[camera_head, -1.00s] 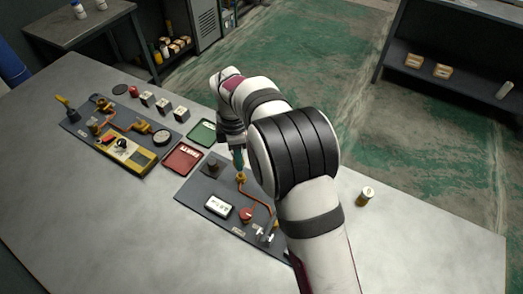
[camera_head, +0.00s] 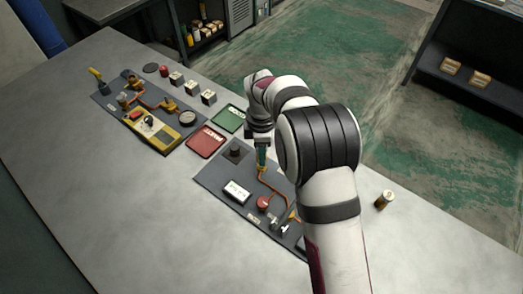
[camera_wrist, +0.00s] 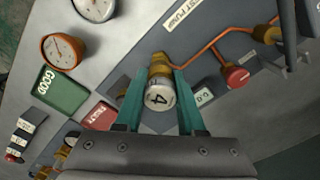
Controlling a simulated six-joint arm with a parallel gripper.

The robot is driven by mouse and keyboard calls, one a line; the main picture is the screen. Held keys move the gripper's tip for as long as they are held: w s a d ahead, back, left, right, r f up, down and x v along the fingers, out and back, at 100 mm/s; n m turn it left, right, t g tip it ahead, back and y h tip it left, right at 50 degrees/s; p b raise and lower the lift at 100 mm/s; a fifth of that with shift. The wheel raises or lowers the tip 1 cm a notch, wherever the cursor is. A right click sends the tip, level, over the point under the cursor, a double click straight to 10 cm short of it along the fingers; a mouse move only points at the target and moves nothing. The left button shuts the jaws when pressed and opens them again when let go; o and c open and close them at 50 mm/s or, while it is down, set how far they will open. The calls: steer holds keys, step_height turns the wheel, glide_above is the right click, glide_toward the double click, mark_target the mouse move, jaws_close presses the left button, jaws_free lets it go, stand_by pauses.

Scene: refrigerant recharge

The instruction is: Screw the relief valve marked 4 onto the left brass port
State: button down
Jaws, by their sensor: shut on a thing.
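My gripper (camera_wrist: 160,105) is shut on the relief valve (camera_wrist: 158,97), which has a white cap marked 4 and a brass body. In the head view my gripper (camera_head: 262,157) points down at a brass fitting (camera_head: 262,173) on the near dark panel. The valve's brass body meets or overlaps that fitting; I cannot tell if the threads are engaged. The far dark panel (camera_head: 105,95) at the left carries two brass ports, the left one (camera_head: 124,99) and the right one (camera_head: 170,105), joined by copper pipe.
A green tray (camera_head: 229,118) and a red tray (camera_head: 205,141) lie between the panels. The near panel has a red knob (camera_head: 263,203) and a display (camera_head: 237,191). White-topped cubes (camera_head: 192,87) stand behind. The front left table is bare.

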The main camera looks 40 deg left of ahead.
steer(key=shift+f, duration=0.95)
steer(key=m, duration=0.7)
steer(key=shift+f+m, duration=0.1)
steer(key=shift+m, duration=3.3)
steer(key=shift+c, duration=0.5)
jaws_free()
steer(key=shift+m, duration=0.3)
